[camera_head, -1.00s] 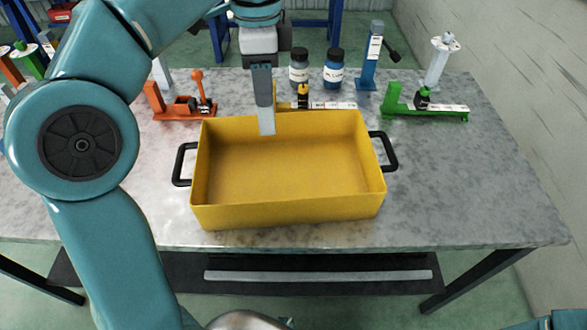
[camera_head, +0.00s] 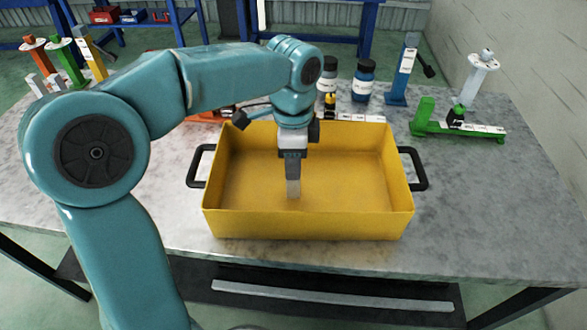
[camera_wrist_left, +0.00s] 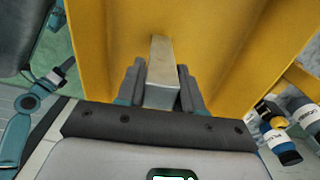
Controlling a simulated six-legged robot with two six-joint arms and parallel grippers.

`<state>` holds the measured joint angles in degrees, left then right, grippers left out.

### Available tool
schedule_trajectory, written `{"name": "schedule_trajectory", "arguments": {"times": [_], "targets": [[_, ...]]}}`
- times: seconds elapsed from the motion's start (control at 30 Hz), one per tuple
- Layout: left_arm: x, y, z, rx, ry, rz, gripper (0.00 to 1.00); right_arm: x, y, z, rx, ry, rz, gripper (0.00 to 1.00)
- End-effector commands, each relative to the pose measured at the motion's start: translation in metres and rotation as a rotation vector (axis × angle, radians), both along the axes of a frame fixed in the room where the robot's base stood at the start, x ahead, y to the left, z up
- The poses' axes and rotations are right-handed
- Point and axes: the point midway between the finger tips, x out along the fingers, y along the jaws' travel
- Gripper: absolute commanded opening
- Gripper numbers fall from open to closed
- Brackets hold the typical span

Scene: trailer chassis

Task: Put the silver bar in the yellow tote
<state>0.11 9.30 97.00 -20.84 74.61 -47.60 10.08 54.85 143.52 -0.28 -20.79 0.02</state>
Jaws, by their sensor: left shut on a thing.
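The yellow tote (camera_head: 310,222) stands open on the grey table, with a black handle at each end. My left gripper (camera_head: 292,156) points down into the tote and is shut on the silver bar (camera_head: 293,187). The bar hangs upright between the tote's walls, over its floor. In the left wrist view, the two dark fingers (camera_wrist_left: 160,88) grip the bar (camera_wrist_left: 161,62) from both sides, with yellow tote wall (camera_wrist_left: 95,40) around it. I cannot tell whether the bar's lower end touches the floor. My right gripper is not in view.
Behind the tote stand two dark-capped bottles (camera_head: 363,82), a blue stand (camera_head: 403,70) and a green fixture (camera_head: 455,122). Coloured stands (camera_head: 65,62) are at the back left. The table (camera_head: 480,185) is clear to the right of the tote.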

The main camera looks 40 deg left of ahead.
Motion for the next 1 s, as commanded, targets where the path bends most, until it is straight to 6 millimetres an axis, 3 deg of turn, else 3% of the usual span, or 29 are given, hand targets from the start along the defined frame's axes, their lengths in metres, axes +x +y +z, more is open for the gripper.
{"name": "schedule_trajectory", "arguments": {"times": [0.13,0.53,0.57,0.63,1.0], "targets": [[0.001,0.0,-0.022,0.001,0.001,0.0,0.02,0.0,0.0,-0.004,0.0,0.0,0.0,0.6],[0.001,0.0,-0.028,0.0,0.0,0.0,0.02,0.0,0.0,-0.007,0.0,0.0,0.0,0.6],[0.001,0.0,-0.028,0.0,0.0,0.0,0.39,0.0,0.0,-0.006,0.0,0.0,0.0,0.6],[0.001,0.0,-0.027,0.0,0.0,0.0,0.62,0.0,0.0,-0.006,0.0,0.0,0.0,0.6],[0.002,0.0,-0.02,0.001,-0.001,0.0,0.62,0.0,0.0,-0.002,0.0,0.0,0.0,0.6]]}}
